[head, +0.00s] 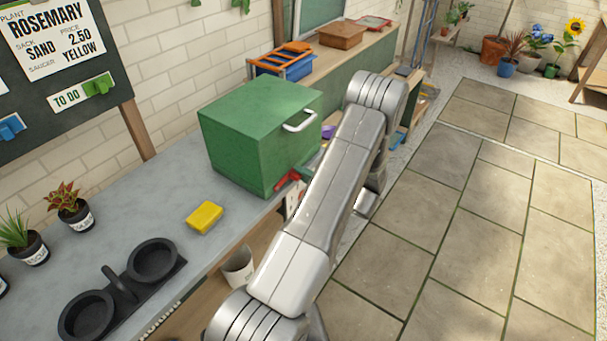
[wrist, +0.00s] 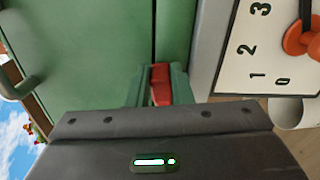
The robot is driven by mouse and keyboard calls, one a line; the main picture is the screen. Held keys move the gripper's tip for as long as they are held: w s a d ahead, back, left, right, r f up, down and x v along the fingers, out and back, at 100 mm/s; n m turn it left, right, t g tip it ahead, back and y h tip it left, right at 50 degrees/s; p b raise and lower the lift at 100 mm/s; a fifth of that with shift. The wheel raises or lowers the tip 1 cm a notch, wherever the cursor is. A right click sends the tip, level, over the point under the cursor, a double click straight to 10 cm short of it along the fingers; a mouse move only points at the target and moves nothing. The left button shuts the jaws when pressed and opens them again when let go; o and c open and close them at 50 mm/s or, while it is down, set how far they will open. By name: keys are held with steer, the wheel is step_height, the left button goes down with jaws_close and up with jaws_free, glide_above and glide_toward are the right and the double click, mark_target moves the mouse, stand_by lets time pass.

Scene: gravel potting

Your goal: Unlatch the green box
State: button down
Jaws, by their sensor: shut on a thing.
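The green box (head: 245,140) stands closed on the grey counter, with a pale handle (head: 300,122) high on its front. The handle also shows at the left of the wrist view (wrist: 18,82). A red latch (head: 287,180) sits low on the box front, by the counter edge. In the wrist view the red latch (wrist: 160,85) lies at the dark seam of the green front. My gripper (wrist: 160,78) is shut on the latch, with a finger on either side of it. In the head view my arm hides most of the gripper and part of the box front.
A white panel (wrist: 265,50) with numbers and an orange-red knob (wrist: 300,40) is close to my gripper. A yellow block (head: 205,217), potted plants (head: 72,210) and a black double holder (head: 120,290) stand on the counter (head: 150,230). The paved floor at right is clear.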

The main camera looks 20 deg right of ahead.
stand_by(0.3)
steer(key=c, duration=1.3)
jaws_free()
steer(key=shift+d, duration=0.1)
steer(key=b+v, duration=0.2)
steer(key=v, duration=1.1)
steer(key=shift+s+d+b, duration=0.2)
steer(key=shift+s+b, duration=0.1)
steer(key=p+x, duration=0.2)
steer(key=x, duration=1.1)
steer(key=shift+w+a+p, duration=0.25)
steer(key=shift+w+p, duration=0.05)
steer(key=shift+r, duration=0.1)
